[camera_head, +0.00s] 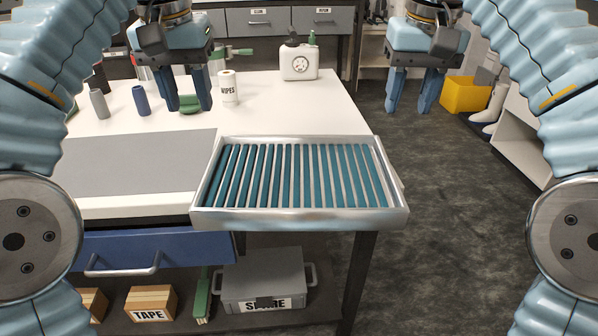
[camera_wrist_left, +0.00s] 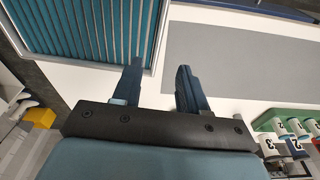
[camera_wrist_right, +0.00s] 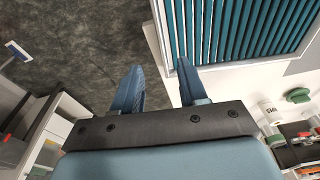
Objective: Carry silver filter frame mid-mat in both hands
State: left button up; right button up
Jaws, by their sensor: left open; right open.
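My left gripper (camera_head: 190,104) is open and empty, above the bench behind the frame's left side. My right gripper (camera_head: 408,106) is open and empty, beyond the bench's right edge. The frame also shows in the left wrist view (camera_wrist_left: 161,35) and the right wrist view (camera_wrist_right: 160,28).
A wipes roll (camera_head: 228,86), a white canister (camera_head: 299,62) and bottles (camera_head: 141,100) stand at the back of the bench. A blue drawer (camera_head: 160,250) projects below the front edge. A yellow bin (camera_head: 468,94) is on the floor at right. The mat is bare.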

aim_at(209, 166)
pick_arm(q)
jog(key=f, duration=0.4)
jog(key=w+f, duration=0.1)
jog(key=f, duration=0.4)
jog(key=w+f, duration=0.1)
jog(key=f, duration=0.3)
jog(key=shift+f, duration=0.35)
pick_arm(e)
jog(key=f, duration=0.4)
jog(key=w+f, duration=0.1)
jog(key=f, duration=0.4)
jog(key=w+f, duration=0.1)
jog(key=f, duration=0.3)
jog(key=shift+f, duration=0.35)
pick_arm(q)
jog(key=shift+c, duration=0.3)
pick_arm(e)
jog(key=shift+c, duration=0.3)
pick_arm(q)
grip_shut()
pick_arm(e)
grip_shut()
